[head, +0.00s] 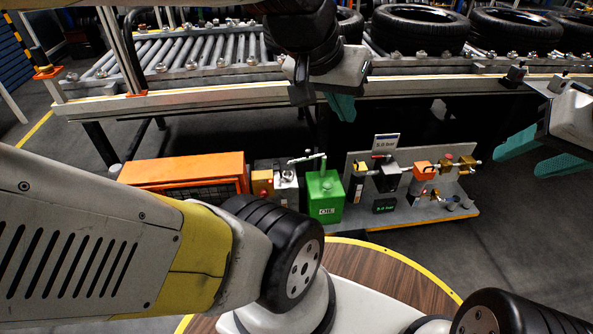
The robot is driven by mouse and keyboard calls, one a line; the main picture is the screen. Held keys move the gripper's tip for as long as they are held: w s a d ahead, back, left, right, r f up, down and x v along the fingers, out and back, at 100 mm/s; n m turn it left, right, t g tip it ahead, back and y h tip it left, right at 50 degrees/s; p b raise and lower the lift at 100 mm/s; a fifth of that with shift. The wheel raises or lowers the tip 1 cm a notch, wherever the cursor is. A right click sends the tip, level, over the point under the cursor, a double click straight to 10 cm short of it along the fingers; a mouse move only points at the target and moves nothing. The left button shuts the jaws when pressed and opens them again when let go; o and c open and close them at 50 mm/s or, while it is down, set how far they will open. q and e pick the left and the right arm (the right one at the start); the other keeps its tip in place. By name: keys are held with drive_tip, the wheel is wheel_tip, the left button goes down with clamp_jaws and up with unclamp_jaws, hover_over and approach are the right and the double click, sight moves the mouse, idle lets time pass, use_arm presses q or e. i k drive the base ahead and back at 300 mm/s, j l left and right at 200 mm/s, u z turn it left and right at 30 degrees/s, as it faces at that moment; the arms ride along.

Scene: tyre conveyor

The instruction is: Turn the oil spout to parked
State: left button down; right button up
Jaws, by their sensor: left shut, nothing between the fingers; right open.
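The oil spout (305,158) is a thin pale metal arm on top of the green oil can (326,192). It reaches out to the left of the can, over or close to a small grey unit (285,183); I cannot tell its exact setting. My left gripper (341,106) is shut and empty, with teal fingers pointing down. It hangs in front of the conveyor's edge, above and apart from the spout in the picture. My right gripper (541,155) is open and empty at the far right, away from the can.
An orange box (185,170) stands left of the can. A grey panel (352,178) with valves and gauges stands to its right. The roller conveyor (205,55) with several tyres (420,28) runs behind. My arm covers the lower left.

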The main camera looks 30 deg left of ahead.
sight(308, 153)
drive_tip(key=i+j+u, duration=0.5)
drive_tip(key=i, duration=0.4)
drive_tip(key=i+j+u, duration=0.25)
drive_tip(key=i, duration=0.2)
